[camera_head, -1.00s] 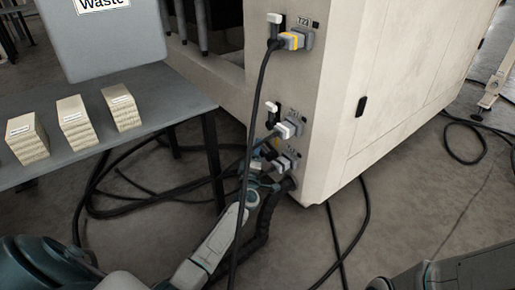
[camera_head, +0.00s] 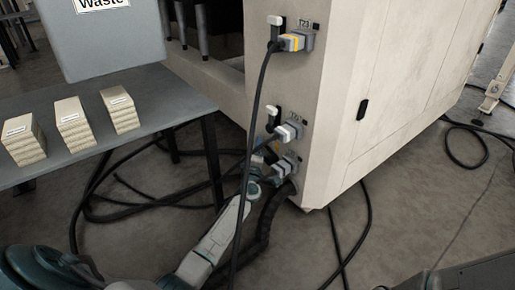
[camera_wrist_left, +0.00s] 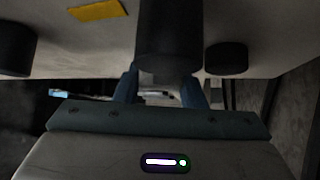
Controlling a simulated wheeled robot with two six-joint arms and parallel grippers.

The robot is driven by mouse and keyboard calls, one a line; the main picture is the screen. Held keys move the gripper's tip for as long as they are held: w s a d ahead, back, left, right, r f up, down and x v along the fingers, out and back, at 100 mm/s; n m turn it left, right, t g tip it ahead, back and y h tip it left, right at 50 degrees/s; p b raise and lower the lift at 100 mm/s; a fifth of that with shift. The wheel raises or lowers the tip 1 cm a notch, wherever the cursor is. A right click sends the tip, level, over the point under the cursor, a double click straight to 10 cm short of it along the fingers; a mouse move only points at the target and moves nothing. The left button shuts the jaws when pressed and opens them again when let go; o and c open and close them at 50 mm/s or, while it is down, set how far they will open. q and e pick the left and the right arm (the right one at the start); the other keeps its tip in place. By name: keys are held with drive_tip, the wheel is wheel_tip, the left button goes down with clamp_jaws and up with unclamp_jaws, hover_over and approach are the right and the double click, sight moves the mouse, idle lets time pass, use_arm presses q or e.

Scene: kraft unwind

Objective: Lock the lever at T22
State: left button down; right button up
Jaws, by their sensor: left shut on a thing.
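Three grey sockets with plugs sit in a column on the beige cabinet's (camera_head: 345,90) narrow face. The top socket (camera_head: 297,41) has a yellow-banded plug and a white-tipped lever (camera_head: 276,21). The middle socket (camera_head: 289,131) has a grey-white plug and a white-tipped lever (camera_head: 273,110). The labels are too small to read surely. My left gripper (camera_head: 268,154) is at the lowest socket (camera_head: 286,165), shut where its lever sits; the lever is mostly hidden. In the wrist view a pale piece shows between the fingers (camera_wrist_left: 163,76), behind a black cylinder (camera_wrist_left: 169,30). My right gripper is out of view.
Black cables (camera_head: 259,90) hang from the plugs and lie looped on the floor. A grey table (camera_head: 170,95) with three paper stacks (camera_head: 75,121) and a bin labelled Waste (camera_head: 105,40) stands at left. Open floor lies right of the cabinet.

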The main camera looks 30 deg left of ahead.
use_arm(q)
drive_tip(key=shift+f+b, duration=0.1)
drive_tip(key=shift+b, duration=0.6)
drive_tip(key=m+t+b, duration=0.1)
drive_tip(key=b, duration=0.1)
drive_tip(key=r+m+t+b, duration=0.1)
drive_tip(key=d+m+t+h+b, duration=0.1)
drive_tip(key=m+b, duration=0.1)
drive_tip(key=shift+s+r+b, duration=0.2)
drive_tip(key=shift+r+b, duration=0.05)
drive_tip(key=shift+b, duration=0.05)
drive_tip(key=shift+s+d+r+m+t+h+b, duration=0.1)
drive_tip(key=shift+d+r+m+t+h+b, duration=0.15)
drive_tip(key=shift+r+m+t+h, duration=0.45)
drive_tip(key=shift+s+d+r+m+t+h, duration=0.1)
drive_tip(key=shift+d+r+m+t+h, duration=0.15)
drive_tip(key=shift+m, duration=0.5)
drive_tip(key=shift+s+d+m+t+h, duration=0.15)
drive_tip(key=shift+m+h, duration=0.2)
drive_tip(key=shift+m, duration=0.4)
drive_tip(key=shift+w, duration=0.1)
drive_tip(key=c, duration=0.9)
unclamp_jaws()
